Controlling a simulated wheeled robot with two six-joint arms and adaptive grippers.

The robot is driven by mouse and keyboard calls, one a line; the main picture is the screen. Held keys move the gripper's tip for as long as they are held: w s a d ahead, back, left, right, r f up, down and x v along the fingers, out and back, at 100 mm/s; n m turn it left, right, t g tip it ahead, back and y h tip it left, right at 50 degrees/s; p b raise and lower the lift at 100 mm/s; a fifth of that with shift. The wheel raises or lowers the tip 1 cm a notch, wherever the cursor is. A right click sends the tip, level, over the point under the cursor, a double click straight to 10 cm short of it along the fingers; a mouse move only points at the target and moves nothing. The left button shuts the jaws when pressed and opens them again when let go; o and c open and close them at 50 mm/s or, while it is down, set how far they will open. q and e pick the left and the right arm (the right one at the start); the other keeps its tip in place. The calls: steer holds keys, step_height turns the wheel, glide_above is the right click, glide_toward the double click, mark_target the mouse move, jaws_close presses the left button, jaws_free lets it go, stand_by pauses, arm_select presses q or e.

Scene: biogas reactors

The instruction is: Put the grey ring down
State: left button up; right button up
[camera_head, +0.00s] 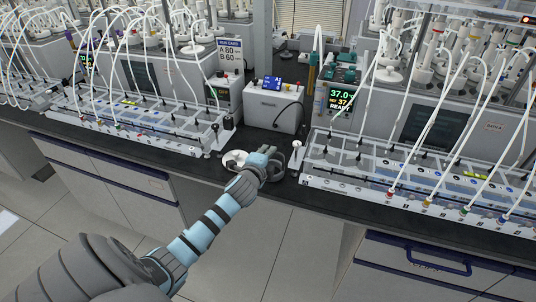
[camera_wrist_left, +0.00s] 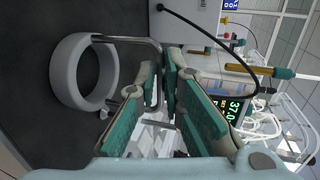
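The grey ring (camera_wrist_left: 57,75) is a thick, pale ring with a bent metal bar on one side, seen at the left of the left wrist view. In the head view the ring (camera_head: 234,160) shows at the bench's front edge, just left of my left gripper (camera_head: 264,156). My left gripper's green-padded fingers (camera_wrist_left: 162,78) are close together around the bar, which passes between them and is partly hidden. The ring is over the dark bench top; I cannot tell whether it touches it. My right gripper is not in view.
A white box (camera_head: 274,109) with a cable stands behind the gripper. Reactor racks with many tubes stand at left (camera_head: 150,133) and right (camera_head: 395,198). A narrow strip of dark bench top (camera_head: 255,142) between the racks is free.

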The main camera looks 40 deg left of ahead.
arm_select(q)
steer(key=shift+o, duration=1.3)
steer(key=p+v, duration=0.2)
steer(key=v, duration=1)
steer(key=s+f+n+g+h, duration=0.1)
steer(key=s+f+n+g, duration=0.3)
steer(key=f, duration=1)
steer(key=s+f+n+g+h, duration=0.15)
steer(key=s+f, duration=0.55)
steer(key=f, duration=0.7)
steer(key=s+d+f+n+g, duration=0.2)
steer(key=s+f, duration=0.3)
steer(key=s, duration=0.4)
steer(key=s+d+f+n+g+h, duration=0.1)
steer(key=s+d+f+n+g, duration=0.1)
steer(key=s+d+f, duration=0.3)
steer(key=s+d+f+n+g+h, duration=0.1)
steer(key=s+d+f+n+g, duration=0.2)
steer(key=s+f, duration=0.4)
steer(key=s+d+n, duration=0.1)
steer(key=s, duration=0.6)
steer(key=shift+f, duration=0.15)
